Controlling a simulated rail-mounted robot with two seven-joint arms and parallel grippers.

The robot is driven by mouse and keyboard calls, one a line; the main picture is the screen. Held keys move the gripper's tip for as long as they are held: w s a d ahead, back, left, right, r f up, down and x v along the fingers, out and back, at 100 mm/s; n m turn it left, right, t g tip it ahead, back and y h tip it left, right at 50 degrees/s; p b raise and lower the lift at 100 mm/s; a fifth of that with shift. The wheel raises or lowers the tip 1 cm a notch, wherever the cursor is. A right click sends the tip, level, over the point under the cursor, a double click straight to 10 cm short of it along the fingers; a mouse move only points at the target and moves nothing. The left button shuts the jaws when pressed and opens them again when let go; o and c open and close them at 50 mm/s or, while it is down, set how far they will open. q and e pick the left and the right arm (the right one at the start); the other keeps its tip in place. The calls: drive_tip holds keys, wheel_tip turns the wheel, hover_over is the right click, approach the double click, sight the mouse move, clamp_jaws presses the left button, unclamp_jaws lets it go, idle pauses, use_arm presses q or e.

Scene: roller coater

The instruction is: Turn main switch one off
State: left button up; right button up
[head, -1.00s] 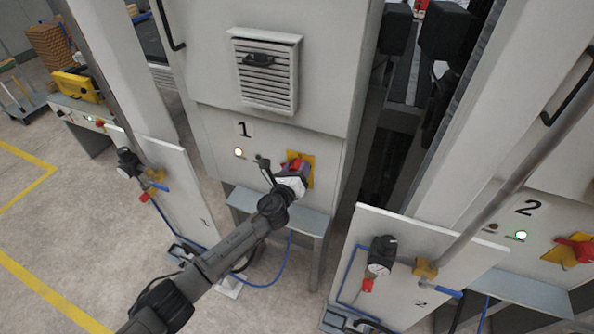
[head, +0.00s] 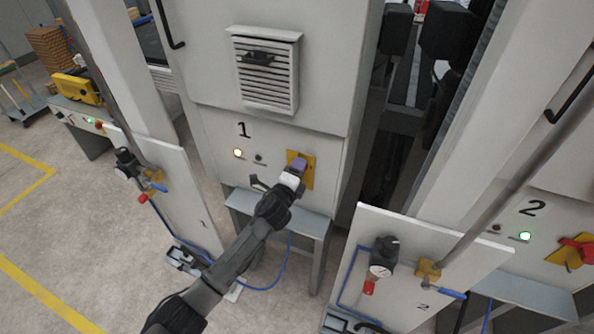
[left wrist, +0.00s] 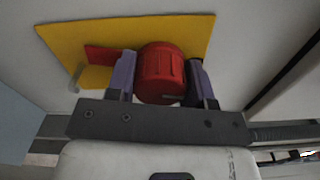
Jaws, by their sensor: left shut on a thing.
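Main switch one is a red rotary knob (left wrist: 160,72) on a yellow plate (left wrist: 75,45), seen close up in the left wrist view. In the head view its yellow plate (head: 308,181) is on the cabinet marked 1, and the knob is hidden behind my gripper. My left gripper (head: 298,163) is shut on the knob, with one purple finger on each side of it. A red part (left wrist: 98,54) shows beside the knob on the plate. My right gripper is not in view.
A lit lamp (head: 238,153) and a dark lamp (head: 258,159) sit left of the switch. A panel with a gauge (head: 381,271) stands at front right. Switch two (head: 575,250) is at the far right.

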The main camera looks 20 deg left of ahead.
use_arm(q)
drive_tip(key=shift+n, duration=1.1)
drive_tip(key=o, duration=0.9)
drive_tip(key=shift+s, duration=0.2)
drive_tip(key=s, duration=1.3)
drive_tip(key=shift+s+a, duration=0.2)
drive_tip(key=shift+a, duration=0.05)
